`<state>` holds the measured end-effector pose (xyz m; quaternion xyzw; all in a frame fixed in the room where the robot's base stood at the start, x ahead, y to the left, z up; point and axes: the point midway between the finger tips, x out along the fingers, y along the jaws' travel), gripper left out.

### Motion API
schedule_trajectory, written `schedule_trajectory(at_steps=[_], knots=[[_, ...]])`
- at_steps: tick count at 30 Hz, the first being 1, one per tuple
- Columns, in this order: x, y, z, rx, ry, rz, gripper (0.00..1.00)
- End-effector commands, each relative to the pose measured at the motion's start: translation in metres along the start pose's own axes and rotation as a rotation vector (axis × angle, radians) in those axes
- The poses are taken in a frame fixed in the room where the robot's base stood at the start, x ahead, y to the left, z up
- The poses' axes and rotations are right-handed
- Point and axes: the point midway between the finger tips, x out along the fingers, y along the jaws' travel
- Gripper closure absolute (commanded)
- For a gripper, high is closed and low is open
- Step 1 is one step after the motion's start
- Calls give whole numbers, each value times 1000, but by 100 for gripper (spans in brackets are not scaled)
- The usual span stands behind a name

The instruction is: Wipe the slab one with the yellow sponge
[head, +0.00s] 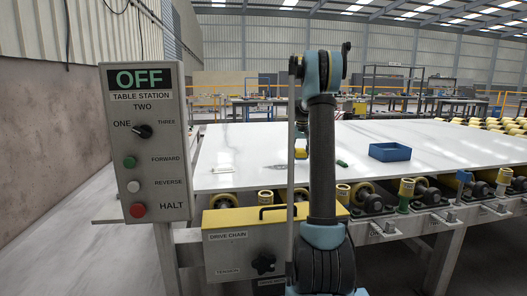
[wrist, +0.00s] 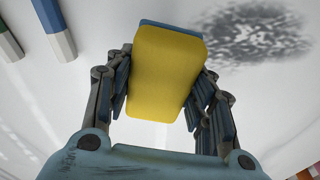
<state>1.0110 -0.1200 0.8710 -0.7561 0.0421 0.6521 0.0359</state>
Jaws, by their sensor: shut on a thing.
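The yellow sponge (wrist: 165,75) with a blue layer along its far edge is between the two fingers of my gripper (wrist: 162,88) in the wrist view. The fingers press on its left and right sides. In the head view a bit of the sponge (head: 301,153) shows over the slab, partly behind my arm. The pale slab (head: 235,148) lies flat on the roller table. A dark speckled smudge (wrist: 255,34) on it is to the upper right of the sponge in the wrist view; it looks grey in the head view (head: 273,167). I cannot tell whether the sponge touches the slab.
A blue open box (head: 390,152) stands on the slab at the right. A small green object (head: 341,163) and a white item (head: 223,169) lie on it too. A control panel (head: 147,150) stands at the left, and a yellow-topped drive box (head: 265,245) is in front.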

Motion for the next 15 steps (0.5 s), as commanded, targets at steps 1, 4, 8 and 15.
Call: schedule_trajectory(at_steps=[1, 4, 8, 15], knots=[[-5, 0, 0, 0, 0, 0, 73], [-14, -1, -2, -1, 0, 0, 73], [-25, -2, -4, -2, 0, 0, 73], [-41, -3, -6, -3, 0, 0, 73]])
